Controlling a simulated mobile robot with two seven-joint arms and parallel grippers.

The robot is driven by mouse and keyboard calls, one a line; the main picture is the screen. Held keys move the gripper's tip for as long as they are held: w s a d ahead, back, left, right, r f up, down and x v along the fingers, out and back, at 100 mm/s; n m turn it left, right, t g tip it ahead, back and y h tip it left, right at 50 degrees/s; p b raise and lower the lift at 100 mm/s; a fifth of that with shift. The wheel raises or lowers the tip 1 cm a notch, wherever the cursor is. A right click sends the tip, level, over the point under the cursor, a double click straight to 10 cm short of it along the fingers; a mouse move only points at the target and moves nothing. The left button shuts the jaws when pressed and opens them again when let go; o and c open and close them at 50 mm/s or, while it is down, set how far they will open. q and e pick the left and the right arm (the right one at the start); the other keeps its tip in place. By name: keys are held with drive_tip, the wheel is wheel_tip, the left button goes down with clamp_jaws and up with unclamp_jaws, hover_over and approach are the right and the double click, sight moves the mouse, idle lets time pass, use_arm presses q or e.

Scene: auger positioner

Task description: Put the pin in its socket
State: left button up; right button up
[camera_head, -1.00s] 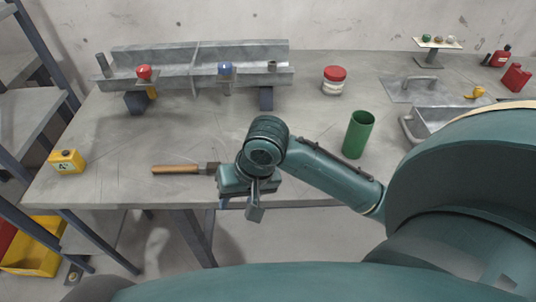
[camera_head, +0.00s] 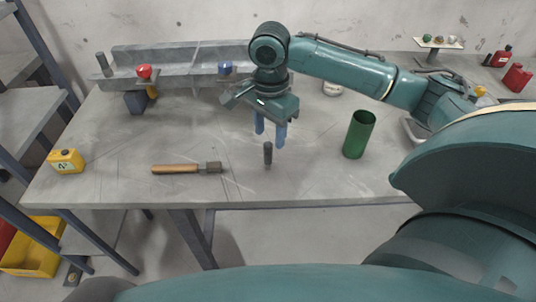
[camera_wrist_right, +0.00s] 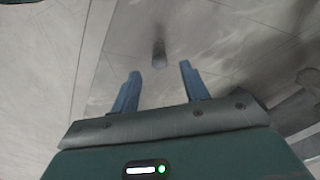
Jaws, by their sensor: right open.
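A dark grey pin (camera_head: 267,154) stands upright on the bench, short and cylindrical. My right gripper (camera_head: 270,134) is open and empty, its blue fingers pointing down just above and behind the pin in the head view. In the right wrist view the pin (camera_wrist_right: 159,57) shows beyond the two fingertips (camera_wrist_right: 159,68), between their lines and apart from both. A grey metal rail fixture (camera_head: 180,62) stands at the back, with a similar grey peg (camera_head: 104,64) at its left end. Its right end, where a small tube showed earlier, is hidden by my right arm.
A wooden-handled tool (camera_head: 180,169) lies left of the pin. A green cup (camera_head: 359,134) stands to the right. A yellow block (camera_head: 66,161) is at the left. The bench between is clear.

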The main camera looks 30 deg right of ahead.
sight(268, 144)
drive_tip(key=shift+a+f, duration=0.15)
drive_tip(key=shift+f, duration=1.6)
drive_tip(key=shift+a+f, duration=0.1)
drive_tip(key=shift+f, duration=1.6)
drive_tip(key=shift+c, duration=0.5)
clamp_jaws()
